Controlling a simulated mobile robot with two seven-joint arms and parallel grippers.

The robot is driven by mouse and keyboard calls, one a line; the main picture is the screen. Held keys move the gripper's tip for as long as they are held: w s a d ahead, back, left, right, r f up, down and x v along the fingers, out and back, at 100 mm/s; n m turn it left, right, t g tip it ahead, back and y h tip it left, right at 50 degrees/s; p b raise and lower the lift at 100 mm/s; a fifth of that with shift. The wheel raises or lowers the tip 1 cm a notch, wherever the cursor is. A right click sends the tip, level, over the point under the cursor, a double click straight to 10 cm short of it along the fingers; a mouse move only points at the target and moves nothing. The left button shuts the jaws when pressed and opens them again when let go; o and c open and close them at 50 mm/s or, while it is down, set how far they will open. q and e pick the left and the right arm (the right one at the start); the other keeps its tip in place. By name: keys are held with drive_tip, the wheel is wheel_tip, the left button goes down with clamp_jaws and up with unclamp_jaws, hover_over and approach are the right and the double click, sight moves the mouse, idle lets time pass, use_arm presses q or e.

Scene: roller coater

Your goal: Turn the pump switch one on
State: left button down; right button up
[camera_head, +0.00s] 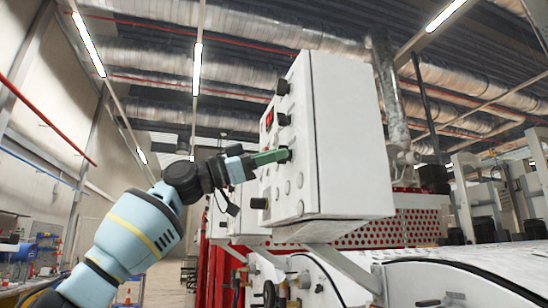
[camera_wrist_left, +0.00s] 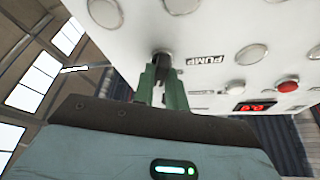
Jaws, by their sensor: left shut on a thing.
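The white control box (camera_head: 345,135) hangs at the centre of the head view, with its switch panel facing left. My left gripper (camera_head: 270,157) reaches in from the left, its green fingers at a dark switch knob (camera_head: 285,154) on the panel. In the left wrist view, the fingers of my left gripper (camera_wrist_left: 162,84) are shut on this pump switch (camera_wrist_left: 161,59), which is beside a label reading PUMP (camera_wrist_left: 206,60). The fingers hide most of the knob, so its turned position cannot be told. My right gripper is in neither view.
Round pale buttons (camera_wrist_left: 251,54), a red button (camera_wrist_left: 287,86) and a red display (camera_wrist_left: 251,106) are close by. Red perforated machinery (camera_head: 400,220) stands behind the box.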

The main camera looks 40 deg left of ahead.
use_arm(q)
drive_tip(key=shift+m, duration=0.6)
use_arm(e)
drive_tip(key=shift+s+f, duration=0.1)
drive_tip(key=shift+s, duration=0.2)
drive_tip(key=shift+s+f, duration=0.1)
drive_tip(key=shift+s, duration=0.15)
use_arm(q)
drive_tip(key=c, duration=1.4)
unclamp_jaws()
drive_tip(key=shift+c, duration=0.2)
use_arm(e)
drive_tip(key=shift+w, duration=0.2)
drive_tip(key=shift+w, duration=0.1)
